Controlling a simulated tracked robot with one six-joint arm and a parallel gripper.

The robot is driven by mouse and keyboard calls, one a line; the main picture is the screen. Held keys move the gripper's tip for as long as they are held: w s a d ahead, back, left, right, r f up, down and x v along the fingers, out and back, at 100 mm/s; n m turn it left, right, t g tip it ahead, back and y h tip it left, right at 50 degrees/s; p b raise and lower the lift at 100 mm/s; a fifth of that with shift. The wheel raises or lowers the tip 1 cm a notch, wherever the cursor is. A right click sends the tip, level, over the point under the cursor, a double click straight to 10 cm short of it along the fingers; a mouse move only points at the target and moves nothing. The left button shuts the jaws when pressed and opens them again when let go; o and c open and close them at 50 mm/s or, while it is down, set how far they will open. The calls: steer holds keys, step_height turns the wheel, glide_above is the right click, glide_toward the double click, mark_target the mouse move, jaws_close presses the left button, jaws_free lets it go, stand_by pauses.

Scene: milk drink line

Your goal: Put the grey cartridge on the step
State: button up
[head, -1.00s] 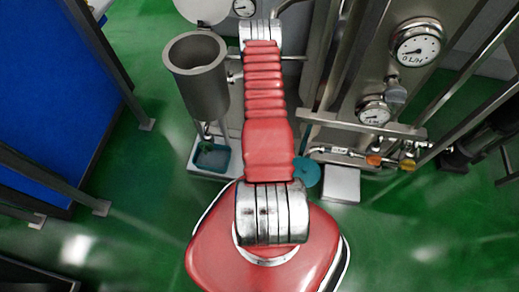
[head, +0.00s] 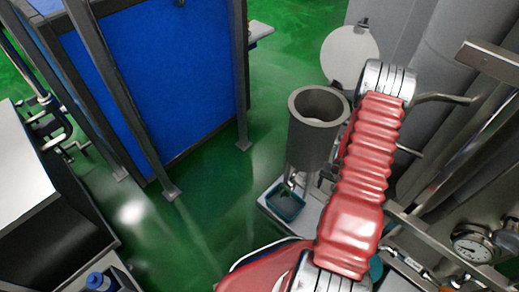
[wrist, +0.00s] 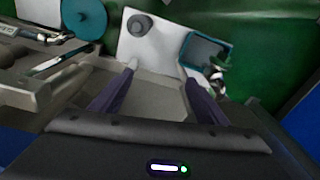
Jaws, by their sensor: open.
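In the wrist view, a small dark grey round piece (wrist: 140,24) stands on a white slab (wrist: 137,48); it may be the grey cartridge, but I cannot be sure. My gripper (wrist: 160,76) is open and empty, its two dark fingers apart, pointing toward the slab. The grey piece is beyond the fingertips and not between them. In the head view, the white slab (head: 270,208) shows at the foot of a grey cylindrical vessel (head: 316,140). I cannot tell which thing is the step. My gripper is hidden in the head view.
A teal tray (head: 286,203) sits on the slab, with a tap above it. A blue panel (head: 165,85) in a dark frame stands left. Pipes and a gauge (head: 473,246) are at right. Green floor (head: 205,215) is open between the panel and slab.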

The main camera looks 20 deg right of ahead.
steer(key=w+a+r+n+t, duration=0.1)
steer(key=w+a+r, duration=0.25)
steer(key=r, duration=0.55)
steer(key=w+a+r+n, duration=0.2)
steer(key=w+r, duration=0.3)
steer(key=r, duration=0.5)
steer(key=w+a+r+n+t, duration=0.1)
steer(key=a+r, duration=0.4)
steer(key=r, duration=0.3)
steer(key=w+a+r+n, duration=0.1)
steer(key=a+r, duration=0.4)
steer(key=r, duration=0.3)
steer(key=s+a+r+n+t, duration=0.25)
steer(key=s+a+r, duration=0.35)
steer(key=a+r, duration=0.65)
steer(key=s+a+r+n, duration=0.4)
steer(key=s+a+r, duration=0.2)
steer(key=s, duration=0.5)
steer(key=shift+s+a+r+y, duration=0.3)
steer(key=shift+a, duration=0.9)
steer(key=shift+t, duration=0.25)
